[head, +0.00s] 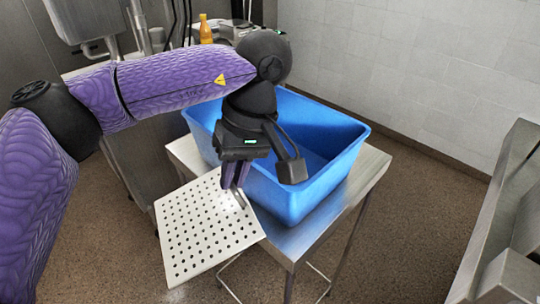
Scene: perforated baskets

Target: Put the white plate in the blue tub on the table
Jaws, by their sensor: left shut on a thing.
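The white plate (205,232) is a flat square panel with rows of small holes. My left gripper (238,190) is shut on its upper right edge. The plate hangs tilted in front of the table's left front side, outside the tub. The blue tub (300,198) stands on a metal table (325,222), to the right of the plate. It is open at the top, and its inside is partly hidden by my left arm and gripper. My right gripper does not show.
A steel counter (505,235) stands at the right edge. Behind my left arm are a yellow bottle (206,30) and kitchen equipment. A white tiled wall (400,60) closes the back. Brown floor (400,240) lies clear between the table and the right counter.

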